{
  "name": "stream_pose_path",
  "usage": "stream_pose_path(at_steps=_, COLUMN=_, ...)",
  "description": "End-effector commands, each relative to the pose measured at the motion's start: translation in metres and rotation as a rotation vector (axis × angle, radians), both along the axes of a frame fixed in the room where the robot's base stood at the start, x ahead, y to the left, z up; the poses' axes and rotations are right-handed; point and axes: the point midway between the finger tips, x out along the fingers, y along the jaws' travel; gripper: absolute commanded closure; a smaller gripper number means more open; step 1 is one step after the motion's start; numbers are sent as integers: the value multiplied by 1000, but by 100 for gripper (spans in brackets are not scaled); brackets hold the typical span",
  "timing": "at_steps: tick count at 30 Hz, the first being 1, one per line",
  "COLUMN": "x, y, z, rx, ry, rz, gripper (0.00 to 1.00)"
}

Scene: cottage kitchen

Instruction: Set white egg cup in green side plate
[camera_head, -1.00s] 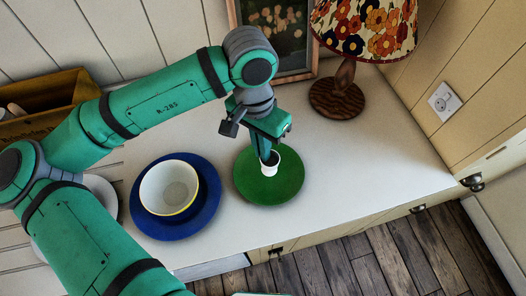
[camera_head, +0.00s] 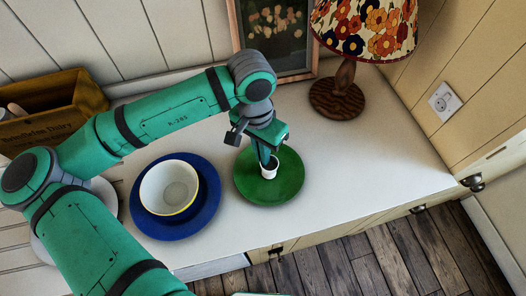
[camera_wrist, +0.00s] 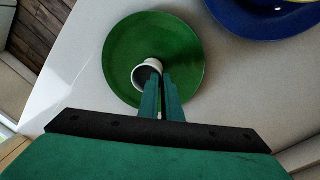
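The white egg cup (camera_head: 269,171) is upright over the middle of the green side plate (camera_head: 285,188), and dark inside. My gripper (camera_head: 267,160) reaches down to it from above, its fingers close together at the cup's rim. In the wrist view the fingers (camera_wrist: 162,88) are pinched on the near right side of the egg cup (camera_wrist: 139,77), which lies inside the outline of the green plate (camera_wrist: 125,45). One finger appears to be inside the cup and one outside. I cannot tell whether its base touches the plate.
A blue plate (camera_head: 205,215) with a white bowl (camera_head: 170,188) stands left of the green plate. A lamp (camera_head: 337,98) and a framed picture (camera_head: 277,40) stand behind. A wooden crate (camera_head: 60,105) is at the far left. The counter (camera_head: 370,160) is clear on the right.

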Motion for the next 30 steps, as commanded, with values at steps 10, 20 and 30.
stream_pose_path(at_steps=10, x=0, y=0, z=-2, rx=0, ry=0, rz=0, gripper=77)
stream_pose_path(at_steps=20, x=1, y=1, z=16, rx=0, ry=-2, rz=0, gripper=77)
stream_pose_path(at_steps=30, x=5, y=6, z=84, rx=0, ry=-2, rz=0, gripper=77)
